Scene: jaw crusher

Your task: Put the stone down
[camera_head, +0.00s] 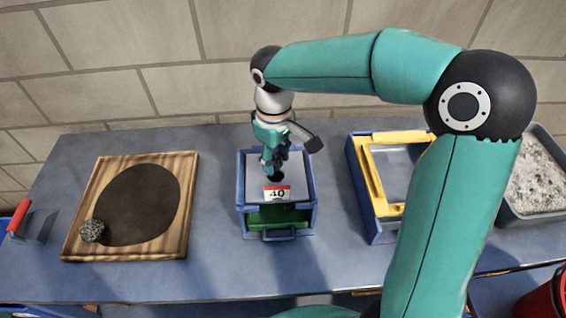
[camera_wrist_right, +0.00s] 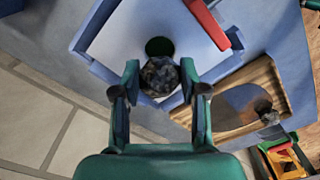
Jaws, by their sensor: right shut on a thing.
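My right gripper (camera_head: 273,168) points down over the grey top plate (camera_head: 294,177) of a blue box (camera_head: 242,218). In the right wrist view it is shut on a rough grey stone (camera_wrist_right: 160,77), gripped between its two fingertips. The stone is beside the round hole (camera_wrist_right: 160,46) in the plate and partly overlaps it in this view. I cannot tell whether the stone touches the plate. In the head view the held stone is not clearly seen. My left gripper is not in view.
A second speckled stone (camera_head: 91,230) lies on a wooden board (camera_head: 180,215) with a dark round patch. A red-handled scraper (camera_head: 22,216) lies far left. A blue and yellow frame (camera_head: 365,185) and a gravel tray (camera_head: 535,180) stand right. A 40 sign (camera_head: 277,194) fronts the plate.

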